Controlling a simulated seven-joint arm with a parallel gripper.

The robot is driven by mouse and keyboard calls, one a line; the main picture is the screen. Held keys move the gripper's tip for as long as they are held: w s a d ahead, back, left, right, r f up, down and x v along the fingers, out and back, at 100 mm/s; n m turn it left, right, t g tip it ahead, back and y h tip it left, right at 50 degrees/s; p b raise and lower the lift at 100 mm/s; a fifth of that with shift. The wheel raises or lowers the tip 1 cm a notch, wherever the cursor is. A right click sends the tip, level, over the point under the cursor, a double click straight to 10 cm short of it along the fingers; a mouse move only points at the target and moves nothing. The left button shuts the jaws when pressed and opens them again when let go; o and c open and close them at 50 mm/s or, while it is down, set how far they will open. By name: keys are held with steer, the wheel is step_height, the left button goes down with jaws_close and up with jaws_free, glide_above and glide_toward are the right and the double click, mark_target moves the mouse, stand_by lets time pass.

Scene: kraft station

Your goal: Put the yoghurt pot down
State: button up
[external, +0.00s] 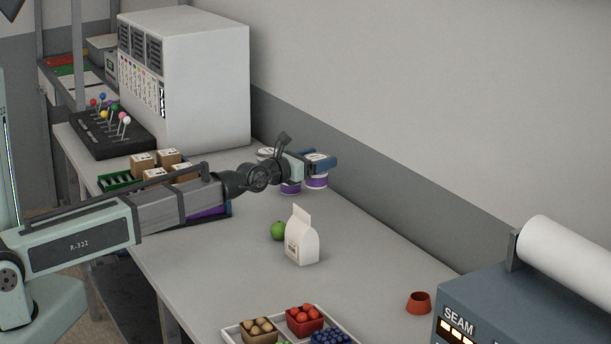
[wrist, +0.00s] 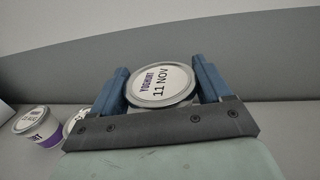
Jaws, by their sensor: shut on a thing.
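My gripper (external: 321,162) is at the far end of the table by the back wall, with its blue fingers closed on a yoghurt pot (external: 317,182). The pot is white and purple and looks upright. In the wrist view its lid (wrist: 160,85), reading "YOGHURT 11 NOV", sits between the two fingers. I cannot tell whether its base touches the table. A second yoghurt pot (wrist: 36,127) stands to the left in the wrist view. Part of another pale lid (wrist: 74,122) shows beside it, mostly hidden by my gripper.
A white carton (external: 302,238) and a green apple-like fruit (external: 278,231) stand mid-table. A tray of produce (external: 238,333) and a small red pot (external: 418,302) are nearer the front. A white cabinet (external: 205,90) and small brown boxes (external: 168,157) are at the left. Table between is clear.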

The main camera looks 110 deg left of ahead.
mark_target(315, 184)
steer(key=shift+w+f, duration=0.1)
steer(key=shift+f, duration=3.35)
steer(key=o, duration=1.1)
steer(key=shift+f, duration=0.15)
steer(key=shift+s+d, duration=0.2)
steer(key=shift+d, duration=0.1)
steer(key=v, duration=1.1)
steer(key=shift+s+d, duration=0.1)
steer(key=shift+d, duration=0.1)
steer(key=shift+r, duration=0.2)
